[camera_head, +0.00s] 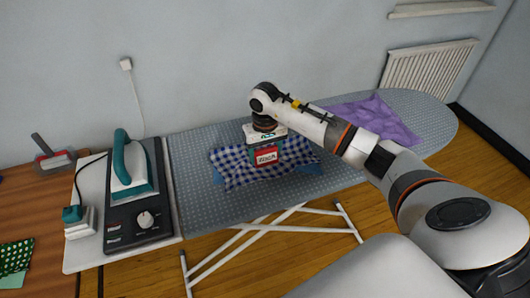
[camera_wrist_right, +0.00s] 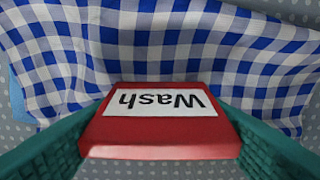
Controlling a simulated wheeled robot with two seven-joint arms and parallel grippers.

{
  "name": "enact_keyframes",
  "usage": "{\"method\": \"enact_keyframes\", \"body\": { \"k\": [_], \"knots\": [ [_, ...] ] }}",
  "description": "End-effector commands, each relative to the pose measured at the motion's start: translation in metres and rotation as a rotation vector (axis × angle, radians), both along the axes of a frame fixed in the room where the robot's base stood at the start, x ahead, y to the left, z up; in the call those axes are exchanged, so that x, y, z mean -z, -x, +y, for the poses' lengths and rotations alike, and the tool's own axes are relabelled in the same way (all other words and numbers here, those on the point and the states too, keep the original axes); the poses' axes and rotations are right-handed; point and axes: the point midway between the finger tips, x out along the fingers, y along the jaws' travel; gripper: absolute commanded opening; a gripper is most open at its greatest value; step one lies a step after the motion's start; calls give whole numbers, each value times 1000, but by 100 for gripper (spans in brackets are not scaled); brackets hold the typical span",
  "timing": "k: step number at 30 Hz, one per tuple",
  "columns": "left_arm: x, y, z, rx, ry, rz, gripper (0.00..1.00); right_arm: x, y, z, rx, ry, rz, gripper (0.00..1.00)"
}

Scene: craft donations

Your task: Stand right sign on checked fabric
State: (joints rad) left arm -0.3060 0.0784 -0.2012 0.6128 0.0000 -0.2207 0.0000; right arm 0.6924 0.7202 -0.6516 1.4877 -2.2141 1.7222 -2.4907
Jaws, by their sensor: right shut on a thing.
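A red sign (camera_head: 265,157) with a white label stands over the blue-and-white checked fabric (camera_head: 230,172) on the ironing board. In the right wrist view the sign (camera_wrist_right: 160,147) shows the word "Wash" upside down. My right gripper (camera_head: 266,148) is shut on the sign, with a teal finger at each side of it. The checked fabric also fills much of the right wrist view (camera_wrist_right: 150,45). I cannot tell whether the sign's base touches the fabric. My left gripper is not in view.
The grey dotted ironing board (camera_head: 200,205) also carries a purple cloth (camera_head: 375,118) to the right. A steam iron (camera_head: 131,165) with a teal handle stands on its station at the left. A wooden table (camera_head: 40,215) is at the far left.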

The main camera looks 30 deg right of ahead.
Motion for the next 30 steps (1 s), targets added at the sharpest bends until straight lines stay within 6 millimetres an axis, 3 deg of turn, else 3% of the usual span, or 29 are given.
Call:
{"method": "enact_keyframes", "body": {
  "k": [6, 20, 21, 24, 30],
  "knots": [
    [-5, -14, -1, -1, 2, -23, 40, 12, 0, 0, 0, -1, -1, 43],
    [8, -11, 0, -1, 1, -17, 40, 23, 1, 0, -1, 1, 2, 43],
    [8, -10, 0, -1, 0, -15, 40, 24, 1, 0, -1, 0, 3, 67],
    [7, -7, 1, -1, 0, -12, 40, 23, 2, 0, -1, 0, 5, 83],
    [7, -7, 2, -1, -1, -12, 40, 24, 2, -1, 0, 2, 7, 87]
  ]
}}
